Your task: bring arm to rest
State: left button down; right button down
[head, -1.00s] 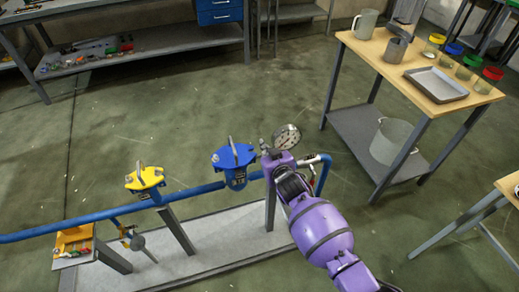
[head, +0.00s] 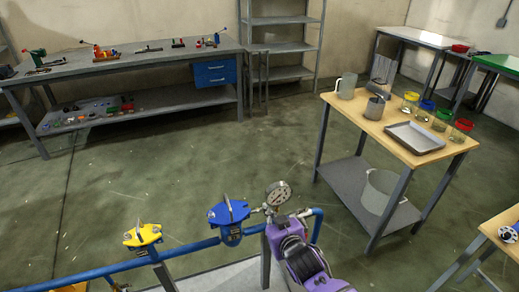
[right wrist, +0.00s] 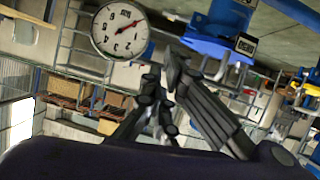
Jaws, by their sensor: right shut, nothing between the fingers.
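My right arm, purple with black parts, comes in from the lower right of the head view. Its gripper end (head: 284,222) is beside the blue pipe, just below a round pressure gauge (head: 278,193). In the right wrist view the black fingers of my right gripper (right wrist: 166,82) are together with nothing between them. The gauge (right wrist: 120,29), with a white face and red needle, shows there at upper left, beyond the fingers. Whether the gripper touches the pipework cannot be told. My left gripper is not in view.
A blue pipe (head: 193,247) carries a blue-topped valve (head: 229,213) and a yellow-topped one (head: 142,236) left of my arm. A wooden-topped table (head: 370,118) with a tray (head: 414,138), jugs and jars stands right. Open floor (head: 200,150) lies between it and the rear bench.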

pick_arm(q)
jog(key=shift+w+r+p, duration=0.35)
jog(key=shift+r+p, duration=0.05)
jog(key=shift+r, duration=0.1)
pick_arm(e)
jog(key=s+d+f+m+g+h, duration=0.1)
jog(key=s+d+f, duration=0.3)
jog(key=s, duration=0.9)
jog(key=s+d+f+m+g+h, duration=0.1)
jog(key=s+d+f, duration=0.4)
jog(key=s, duration=0.7)
jog(key=s+d+f+m+g+h, duration=0.1)
jog(key=s+d+f, duration=0.4)
jog(key=s, duration=0.8)
jog(key=shift+s+f+m+g, duration=0.3)
jog(key=shift+f+m+g, duration=0.25)
jog(key=shift+g, duration=0.15)
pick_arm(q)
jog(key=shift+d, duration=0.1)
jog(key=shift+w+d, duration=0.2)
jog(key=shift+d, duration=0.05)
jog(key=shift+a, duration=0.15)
